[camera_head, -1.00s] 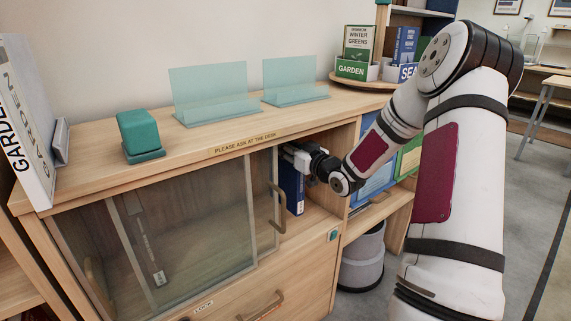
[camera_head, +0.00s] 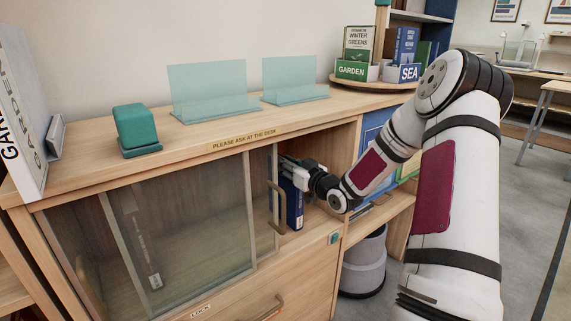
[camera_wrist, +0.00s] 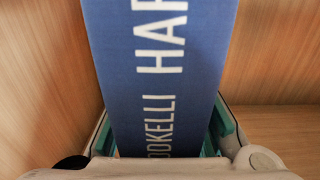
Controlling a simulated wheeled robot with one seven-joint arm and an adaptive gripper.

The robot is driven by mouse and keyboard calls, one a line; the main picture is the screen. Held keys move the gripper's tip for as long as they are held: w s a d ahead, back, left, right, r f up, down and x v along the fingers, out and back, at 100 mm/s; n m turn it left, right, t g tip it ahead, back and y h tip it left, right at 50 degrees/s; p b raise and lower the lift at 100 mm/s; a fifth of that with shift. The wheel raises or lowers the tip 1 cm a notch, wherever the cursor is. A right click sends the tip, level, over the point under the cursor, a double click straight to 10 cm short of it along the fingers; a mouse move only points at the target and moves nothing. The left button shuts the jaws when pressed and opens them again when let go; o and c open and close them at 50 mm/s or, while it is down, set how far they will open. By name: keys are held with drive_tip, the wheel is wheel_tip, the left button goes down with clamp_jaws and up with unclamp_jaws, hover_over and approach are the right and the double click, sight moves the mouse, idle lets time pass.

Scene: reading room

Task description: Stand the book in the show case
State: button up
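The blue book (camera_head: 294,204) is upright inside the open right part of the wooden show case (camera_head: 300,252), partly behind the edge of a glass door. White lettering runs along its spine in the wrist view (camera_wrist: 160,75). My gripper (camera_head: 291,172) reaches into the opening from the right and is shut on the book near its upper part. In the wrist view the teal finger pads lie on both sides of the book. The book's lower end is at or very near the case floor; I cannot tell whether it touches.
Sliding glass doors (camera_head: 190,225) cover the left part of the case, and a door handle (camera_head: 277,207) stands close to the book. On top are a teal block (camera_head: 136,126) and clear teal stands (camera_head: 208,90). A grey bin (camera_head: 364,265) stands at the right.

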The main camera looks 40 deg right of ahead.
drive_tip(key=o, duration=0.4)
drive_tip(key=shift+c, duration=0.2)
drive_tip(key=shift+s+r, duration=0.1)
drive_tip(key=shift+s, duration=0.1)
drive_tip(key=s+p, duration=0.3)
drive_tip(key=s, duration=0.8)
drive_tip(key=shift+s+d, duration=0.15)
drive_tip(key=shift+s, duration=0.15)
